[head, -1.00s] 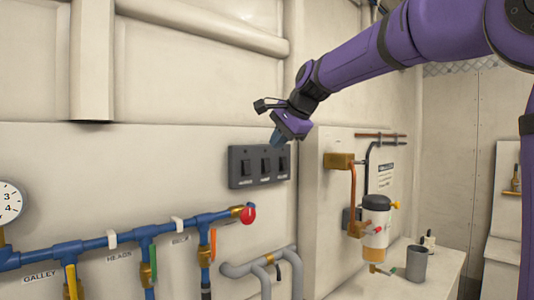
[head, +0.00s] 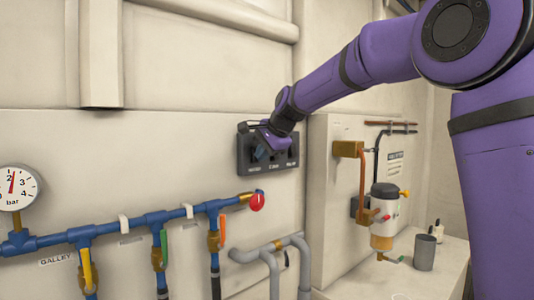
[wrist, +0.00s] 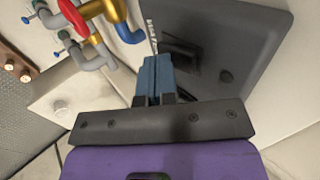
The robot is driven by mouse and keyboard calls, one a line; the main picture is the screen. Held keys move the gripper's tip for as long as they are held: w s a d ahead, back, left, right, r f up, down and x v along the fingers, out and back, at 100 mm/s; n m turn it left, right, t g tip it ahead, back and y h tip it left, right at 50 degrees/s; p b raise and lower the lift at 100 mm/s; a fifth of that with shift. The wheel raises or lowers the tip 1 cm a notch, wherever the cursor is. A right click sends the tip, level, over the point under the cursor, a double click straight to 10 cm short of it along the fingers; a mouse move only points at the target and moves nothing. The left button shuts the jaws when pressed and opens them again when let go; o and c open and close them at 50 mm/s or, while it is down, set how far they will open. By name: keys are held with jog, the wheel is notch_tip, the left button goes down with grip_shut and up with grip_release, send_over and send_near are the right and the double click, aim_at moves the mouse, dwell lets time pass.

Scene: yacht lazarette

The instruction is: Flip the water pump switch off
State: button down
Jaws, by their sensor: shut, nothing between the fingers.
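The dark grey switch panel (head: 244,158) is on the cream wall, with three rocker switches in a row and small labels below them that I cannot read. My gripper (head: 262,152) is in front of the panel, over its left and middle part, and partly hides the switches there. In the wrist view the panel (wrist: 235,50) fills the upper right, with one black rocker (wrist: 181,54) just right of the blue fingertips (wrist: 153,62). The fingers are shut together and empty. I cannot tell whether they touch the panel, or which switch is the water pump's.
Below the panel runs a blue pipe manifold (head: 110,231) with coloured valve handles and a red knob (head: 257,202). A pressure gauge (head: 15,187) is at the left. Grey pipes (head: 265,249) bend below. A filter unit (head: 383,217) and a grey cup (head: 424,252) are to the right.

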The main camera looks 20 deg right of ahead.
dwell(0.3)
jog(key=shift+w+a+t, duration=0.1)
jog(key=shift+w+t, duration=0.05)
jog(key=shift+t, duration=0.15)
jog(key=shift+r, duration=0.9)
jog(key=shift+f, duration=0.1)
